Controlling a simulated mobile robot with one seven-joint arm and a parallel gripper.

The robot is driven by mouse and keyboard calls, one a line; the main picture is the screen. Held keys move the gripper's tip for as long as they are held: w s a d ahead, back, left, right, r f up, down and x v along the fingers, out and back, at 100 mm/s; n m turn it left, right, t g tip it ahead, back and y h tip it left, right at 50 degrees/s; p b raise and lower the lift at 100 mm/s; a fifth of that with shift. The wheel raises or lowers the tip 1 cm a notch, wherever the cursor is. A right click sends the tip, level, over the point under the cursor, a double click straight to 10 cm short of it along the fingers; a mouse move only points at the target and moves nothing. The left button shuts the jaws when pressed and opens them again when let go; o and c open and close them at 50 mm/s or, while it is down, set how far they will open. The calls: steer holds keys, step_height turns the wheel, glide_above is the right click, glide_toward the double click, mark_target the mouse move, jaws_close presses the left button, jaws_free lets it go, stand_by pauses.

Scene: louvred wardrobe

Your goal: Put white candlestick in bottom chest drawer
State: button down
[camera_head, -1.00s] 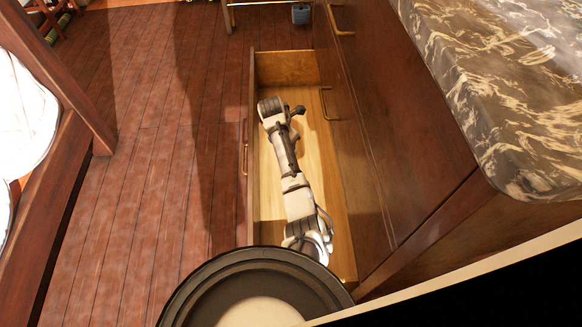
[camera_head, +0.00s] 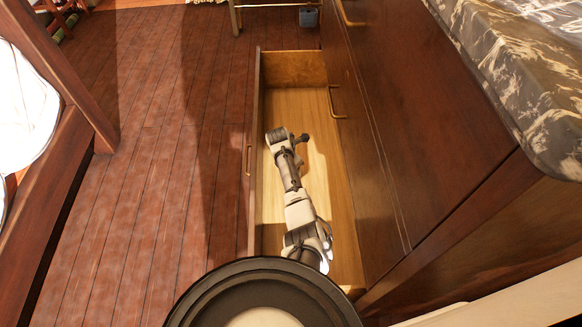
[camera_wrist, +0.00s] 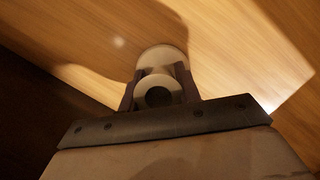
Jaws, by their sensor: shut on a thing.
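The bottom chest drawer (camera_head: 305,100) is pulled open in the head view, with a pale wooden floor and a brass handle (camera_head: 248,160) on its front. My arm reaches over and into the drawer; its end hides part of the drawer floor. In the wrist view my gripper (camera_wrist: 158,82) is shut on the white candlestick (camera_wrist: 163,57), whose pale round end shows between the dark fingers, with a dark round opening facing the camera. Light wood grain lies beyond it. I cannot tell whether the candlestick touches the wood. The candlestick is hidden in the head view.
The dark wooden chest (camera_head: 415,120) with a dark marbled top (camera_head: 520,70) stands to the right. A second brass handle (camera_head: 335,102) is on its face. Open reddish floorboards (camera_head: 150,180) lie left of the drawer. A wooden bed frame (camera_head: 55,75) stands at far left.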

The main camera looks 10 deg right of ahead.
steer(key=c, duration=1)
jaws_free()
steer(key=p+v, duration=0.4)
steer(key=v, duration=0.8)
steer(key=shift+r+p, duration=0.15)
steer(key=shift+p, duration=0.15)
